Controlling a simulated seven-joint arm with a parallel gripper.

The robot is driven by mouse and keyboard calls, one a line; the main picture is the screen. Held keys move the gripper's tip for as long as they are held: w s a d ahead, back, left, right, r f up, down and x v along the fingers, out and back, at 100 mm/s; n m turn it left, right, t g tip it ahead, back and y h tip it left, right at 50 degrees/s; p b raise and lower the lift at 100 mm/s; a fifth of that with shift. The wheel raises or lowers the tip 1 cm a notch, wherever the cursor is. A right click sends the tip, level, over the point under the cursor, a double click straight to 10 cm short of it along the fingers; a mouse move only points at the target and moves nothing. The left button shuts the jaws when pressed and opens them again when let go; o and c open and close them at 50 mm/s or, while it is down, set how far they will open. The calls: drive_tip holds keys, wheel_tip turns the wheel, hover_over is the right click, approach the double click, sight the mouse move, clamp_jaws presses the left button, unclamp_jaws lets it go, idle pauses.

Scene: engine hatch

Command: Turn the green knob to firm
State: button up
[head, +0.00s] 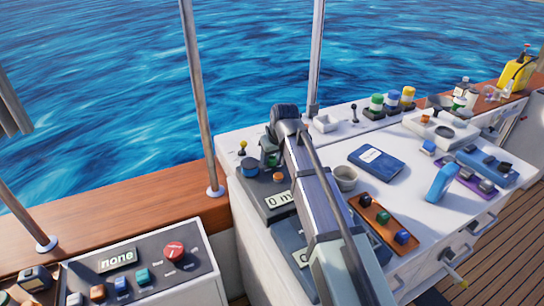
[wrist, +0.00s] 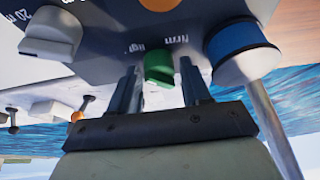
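The green knob (wrist: 159,68) shows in the wrist view on a dark panel, with the labels "firm" and a partly cut "ligh" above it in the picture. My gripper (wrist: 161,78) is open, with one finger on either side of the knob and a visible gap by each. I cannot tell whether either finger touches it. The knob's pointing direction is unclear. In the head view, my gripper (head: 271,158) is at the dark panel (head: 285,212) on the white console, and my arm hides most of the knob there.
A blue knob (wrist: 240,50) stands close beside the right finger. A grey knob (wrist: 51,33) and an orange button (wrist: 157,4) are also on the panel. In the head view, a cup (head: 346,178) and blue book (head: 377,161) lie right of my arm.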

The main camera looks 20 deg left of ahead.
drive_tip(key=c, duration=0.7)
drive_tip(key=shift+m, duration=0.3)
drive_tip(key=m, duration=0.1)
drive_tip(key=m+t+h, duration=0.1)
drive_tip(key=m, duration=0.1)
drive_tip(key=shift+s+a+m, duration=0.1)
drive_tip(key=shift+a+m, duration=0.05)
drive_tip(key=shift+m, duration=0.15)
drive_tip(key=m+h, duration=0.2)
drive_tip(key=m, duration=0.2)
drive_tip(key=shift+a+m, duration=0.15)
drive_tip(key=shift+m, duration=0.15)
drive_tip(key=m+h, duration=0.2)
drive_tip(key=m, duration=0.2)
drive_tip(key=shift+a+m, duration=0.15)
drive_tip(key=shift+m, duration=0.15)
drive_tip(key=shift+m+g+h, duration=0.4)
drive_tip(key=shift+m+h, duration=0.3)
drive_tip(key=shift+m, duration=1.5)
